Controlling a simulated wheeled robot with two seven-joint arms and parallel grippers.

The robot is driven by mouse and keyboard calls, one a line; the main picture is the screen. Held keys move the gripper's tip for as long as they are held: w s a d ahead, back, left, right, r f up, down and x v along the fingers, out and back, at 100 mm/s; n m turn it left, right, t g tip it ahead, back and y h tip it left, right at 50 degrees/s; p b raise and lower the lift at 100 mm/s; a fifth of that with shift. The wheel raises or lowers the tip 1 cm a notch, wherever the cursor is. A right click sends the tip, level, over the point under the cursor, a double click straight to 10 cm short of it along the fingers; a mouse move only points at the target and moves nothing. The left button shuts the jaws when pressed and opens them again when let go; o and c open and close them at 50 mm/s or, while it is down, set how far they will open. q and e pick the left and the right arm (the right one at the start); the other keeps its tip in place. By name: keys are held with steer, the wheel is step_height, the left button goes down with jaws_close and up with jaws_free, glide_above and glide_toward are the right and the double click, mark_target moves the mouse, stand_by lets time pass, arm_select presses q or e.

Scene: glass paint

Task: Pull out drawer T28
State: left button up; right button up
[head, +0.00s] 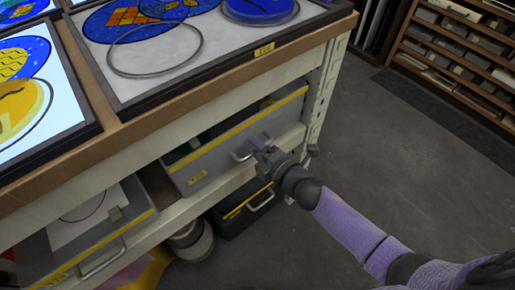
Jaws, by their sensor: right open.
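A grey drawer (222,160) with a yellow strip along its top edge sits on the shelf under the workbench top. Its yellow label (198,178) is too small to read surely. A bar handle (240,155) is on its front. My right gripper (262,146) is open at the right end of this handle, with the arm coming in from the lower right. Whether the fingers are around the handle or only beside it is hard to tell. My left gripper is not in view.
Another grey drawer (98,256) with a handle is at the lower left. A black case (236,216) and a round container (191,241) are below. The bench top (180,103) overhangs. Shelving (460,50) stands at the upper right; the floor (400,160) between is clear.

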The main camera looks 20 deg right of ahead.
jaws_close()
stand_by(0.8)
stand_by(0.4)
